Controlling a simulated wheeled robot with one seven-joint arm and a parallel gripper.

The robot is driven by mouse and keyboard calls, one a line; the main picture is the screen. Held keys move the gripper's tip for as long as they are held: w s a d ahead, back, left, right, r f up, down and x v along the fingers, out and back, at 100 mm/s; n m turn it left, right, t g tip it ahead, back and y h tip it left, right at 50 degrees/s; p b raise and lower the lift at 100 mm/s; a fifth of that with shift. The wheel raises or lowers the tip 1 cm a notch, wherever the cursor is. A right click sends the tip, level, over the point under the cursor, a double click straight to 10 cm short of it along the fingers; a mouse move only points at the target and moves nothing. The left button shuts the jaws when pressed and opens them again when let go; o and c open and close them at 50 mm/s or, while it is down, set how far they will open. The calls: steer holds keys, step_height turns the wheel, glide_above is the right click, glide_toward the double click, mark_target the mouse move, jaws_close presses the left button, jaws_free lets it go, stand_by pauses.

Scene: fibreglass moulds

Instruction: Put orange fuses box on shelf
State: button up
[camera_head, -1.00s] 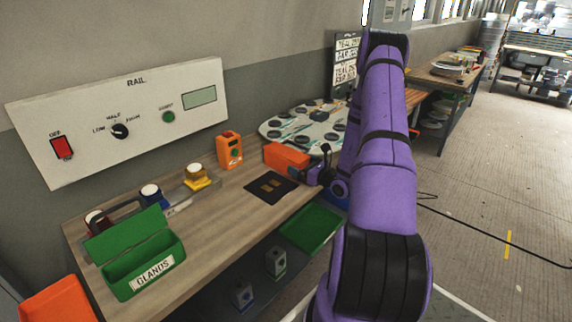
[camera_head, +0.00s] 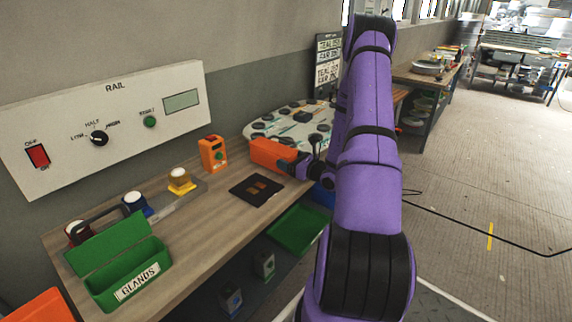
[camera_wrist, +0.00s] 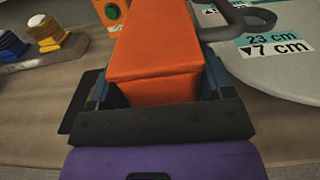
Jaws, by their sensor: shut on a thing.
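The orange box (camera_head: 272,154) is a plain closed block in the head view, above the back of the wooden bench. No label on it can be read. In the wrist view the orange box (camera_wrist: 155,55) fills the space between the two fingers of my gripper (camera_wrist: 155,95). My gripper (camera_head: 298,165) is shut on the box's near right end in the head view. Whether the box touches the bench cannot be told. A shelf under the bench (camera_head: 205,300) shows partly, with a green tray (camera_head: 297,230) and small grey boxes (camera_head: 263,263).
A pale board with dark discs (camera_head: 290,125) lies behind. A RAIL panel (camera_head: 110,125) is on the wall.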

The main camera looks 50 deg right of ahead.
steer(key=s+a+r, duration=0.1)
steer(key=s, duration=1.3)
steer(key=shift+s+a, duration=0.2)
steer(key=shift+r, duration=0.1)
